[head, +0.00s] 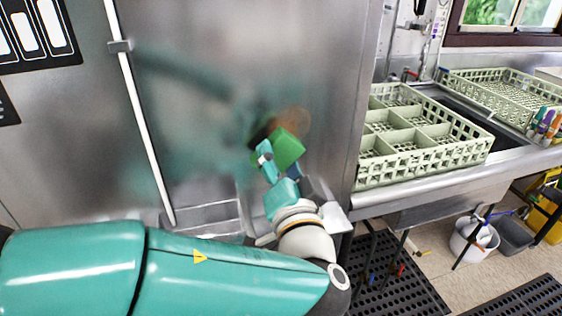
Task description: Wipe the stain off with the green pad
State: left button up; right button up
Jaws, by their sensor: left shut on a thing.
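The green pad (287,149) is held tilted in front of the upright steel panel (320,60). My left gripper (274,165) is shut on the pad. A brownish stain (293,119) shows on the steel just above the pad's upper edge, and the pad may cover part of it. A blurred reflection of my arm and the pad lies on the steel, left of the stain. I cannot tell whether the pad touches the panel. My right gripper is not in view.
A pale green dish rack (425,165) stands on the steel counter to the right, with another rack (500,92) behind it. A white bucket (474,240) and black floor mats (395,275) are below. A white vertical bar (134,100) runs along the steel at left.

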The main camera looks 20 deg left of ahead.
pick_arm(q)
jog(key=shift+b+x, duration=0.55)
jog(key=shift+x, duration=0.35)
jog(key=shift+f, duration=0.1)
